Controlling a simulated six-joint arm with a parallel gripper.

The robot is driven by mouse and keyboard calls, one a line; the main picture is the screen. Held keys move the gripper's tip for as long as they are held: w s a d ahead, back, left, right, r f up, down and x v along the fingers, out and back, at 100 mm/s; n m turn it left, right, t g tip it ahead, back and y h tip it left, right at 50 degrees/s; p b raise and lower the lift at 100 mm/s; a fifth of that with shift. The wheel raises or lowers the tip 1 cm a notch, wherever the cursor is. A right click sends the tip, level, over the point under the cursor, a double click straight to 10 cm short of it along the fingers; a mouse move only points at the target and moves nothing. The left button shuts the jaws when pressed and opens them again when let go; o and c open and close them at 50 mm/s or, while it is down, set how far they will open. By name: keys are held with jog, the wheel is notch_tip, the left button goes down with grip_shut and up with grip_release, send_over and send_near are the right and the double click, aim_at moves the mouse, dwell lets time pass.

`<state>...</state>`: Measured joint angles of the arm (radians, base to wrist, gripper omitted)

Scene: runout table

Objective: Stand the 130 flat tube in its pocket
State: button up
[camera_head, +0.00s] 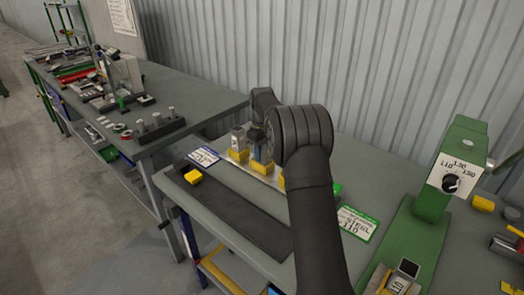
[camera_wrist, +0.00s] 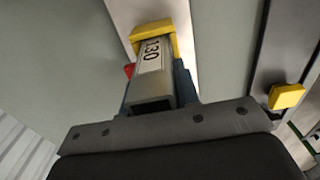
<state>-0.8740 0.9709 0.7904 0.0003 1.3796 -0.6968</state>
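The 130 flat tube (camera_wrist: 150,75) is a grey hollow box section with a white "130" label in the wrist view. Its far end is at a yellow pocket block (camera_wrist: 153,32); I cannot tell how deep it sits. My gripper (camera_wrist: 160,88) has blue-grey fingers close against both sides of the tube and looks shut on it. In the head view my gripper (camera_head: 260,148) is over the middle of the row of yellow pockets (camera_head: 262,167), and my arm hides part of the row.
Another grey tube (camera_head: 238,138) stands in the left pocket (camera_head: 238,155). A yellow block (camera_head: 193,175) lies on the dark strip (camera_head: 235,220). A green machine (camera_head: 425,205) with a dial stands on the right. White cards (camera_head: 357,224) lie on the table. The dark strip's front half is clear.

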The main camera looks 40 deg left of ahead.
jog(key=o, duration=0.4)
jog(key=shift+o, duration=0.2)
notch_tip(320, 180, up, 18)
jog(key=shift+f, duration=0.25)
dwell(0.5)
notch_tip(320, 180, down, 18)
jog(key=shift+r, duration=0.45)
jog(key=shift+r, duration=0.1)
dwell(0.3)
